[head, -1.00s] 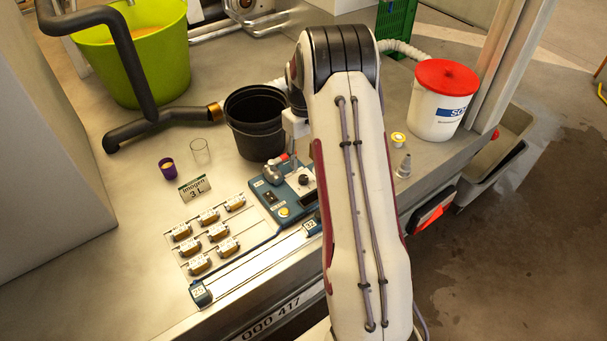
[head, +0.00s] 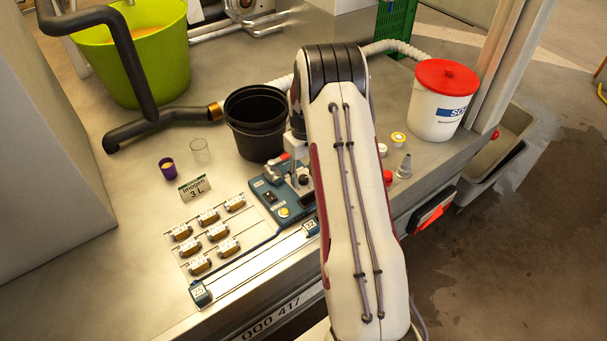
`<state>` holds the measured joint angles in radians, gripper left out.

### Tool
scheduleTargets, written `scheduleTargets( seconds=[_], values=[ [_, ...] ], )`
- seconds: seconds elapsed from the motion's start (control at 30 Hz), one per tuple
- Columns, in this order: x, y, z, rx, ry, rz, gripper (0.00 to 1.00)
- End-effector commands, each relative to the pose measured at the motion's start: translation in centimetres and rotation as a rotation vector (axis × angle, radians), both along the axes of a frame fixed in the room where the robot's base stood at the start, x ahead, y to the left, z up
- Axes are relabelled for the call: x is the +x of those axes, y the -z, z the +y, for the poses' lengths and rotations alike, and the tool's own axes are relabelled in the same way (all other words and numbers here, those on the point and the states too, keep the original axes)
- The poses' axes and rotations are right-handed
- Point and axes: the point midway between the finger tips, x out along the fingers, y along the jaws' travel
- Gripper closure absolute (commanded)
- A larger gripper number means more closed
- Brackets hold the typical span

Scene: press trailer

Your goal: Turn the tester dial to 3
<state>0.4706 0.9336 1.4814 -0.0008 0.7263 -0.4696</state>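The blue tester (head: 272,211) sits on the grey bench, left of my arm, and its right part is hidden behind my arm. Its dark dial (head: 304,181) shows on a pale panel near the back, partly covered; the setting is too small to read. My gripper (head: 299,168) points down at the dial, its fingers just above or at it. I cannot tell whether they touch it or how far apart they are.
A black bucket (head: 256,138) stands close behind the tester. Several small labelled blocks (head: 208,217) lie to its left, with a blue-ended ruler-like bar (head: 255,270) in front. A white tub (head: 437,117), a grey nozzle (head: 404,167) and a red cap (head: 387,178) are right of my arm.

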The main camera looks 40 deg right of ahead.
Motion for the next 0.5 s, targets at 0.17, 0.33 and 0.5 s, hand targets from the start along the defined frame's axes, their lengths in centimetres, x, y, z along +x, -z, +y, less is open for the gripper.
scheduleTargets(
  seconds=[0.17, 0.33, 0.5],
  values=[
    [0.01, 0.22, -0.01, 0.0, 0.0, 0.0, 0.62],
    [0.01, 0.2, -0.01, 0.0, 0.0, 0.0, 0.64],
    [0.01, 0.19, -0.01, 0.0, 0.0, 0.0, 1.0]
  ],
)
